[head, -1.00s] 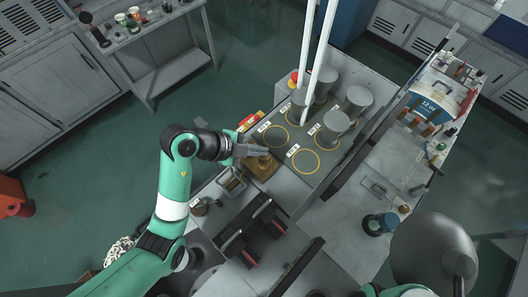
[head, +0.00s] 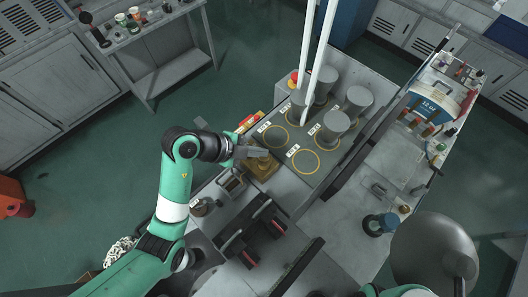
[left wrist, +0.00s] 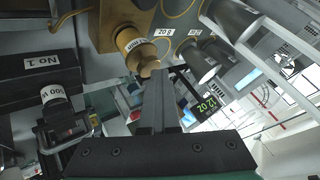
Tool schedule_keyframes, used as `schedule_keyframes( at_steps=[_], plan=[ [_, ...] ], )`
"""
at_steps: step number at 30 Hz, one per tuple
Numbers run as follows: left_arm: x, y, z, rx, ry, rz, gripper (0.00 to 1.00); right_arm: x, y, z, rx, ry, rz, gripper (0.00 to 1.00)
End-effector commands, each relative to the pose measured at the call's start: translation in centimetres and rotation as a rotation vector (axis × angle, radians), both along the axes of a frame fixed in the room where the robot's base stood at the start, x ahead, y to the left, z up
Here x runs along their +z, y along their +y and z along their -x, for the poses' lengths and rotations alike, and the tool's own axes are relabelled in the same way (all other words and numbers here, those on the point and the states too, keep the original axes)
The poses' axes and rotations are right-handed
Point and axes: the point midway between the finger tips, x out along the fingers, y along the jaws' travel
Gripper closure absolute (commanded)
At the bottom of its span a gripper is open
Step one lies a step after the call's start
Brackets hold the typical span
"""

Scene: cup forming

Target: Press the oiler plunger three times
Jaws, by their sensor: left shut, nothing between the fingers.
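The brass oiler (head: 263,169) stands on the grey machine bed. In the left wrist view its brass body and knob-like plunger (left wrist: 147,63) show at the top, with a white label on the body. My left gripper (head: 264,151) is shut and empty, with its fingertips right at the oiler's top. In the left wrist view the shut fingers (left wrist: 157,75) reach up beside the plunger's end and overlap it. I cannot tell whether they touch. Only a bit of my right arm shows at the lower right of the head view; its gripper is out of sight.
Grey cylinders (head: 335,122) and yellow rings (head: 305,162) stand on the plate right of the oiler. A red button (head: 294,77) is behind them. Dark rails (head: 262,232) lie in front. In the left wrist view a dark block (left wrist: 40,78) labelled "No 1" is at the left.

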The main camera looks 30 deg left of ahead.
Motion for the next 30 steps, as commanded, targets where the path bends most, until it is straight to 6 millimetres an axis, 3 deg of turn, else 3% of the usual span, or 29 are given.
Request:
schedule_keyframes(
  at_steps=[13, 25, 30],
  plan=[
    [2.4, 0.0, 0.0, -0.001, 0.001, 0.0, 1.0, 0.3, 0.0, 0.0, 0.0, 0.0, 0.0, 1.0],
    [2.8, 0.0, 0.0, -0.001, 0.0, -0.001, 1.0, 0.3, 0.0, 0.0, 0.0, 0.0, 0.0, 1.0],
    [4.3, 0.0, 0.0, -0.001, -0.003, 0.0, 1.0, 0.3, 0.0, 0.0, 0.0, 0.0, 0.0, 1.0]
  ],
)
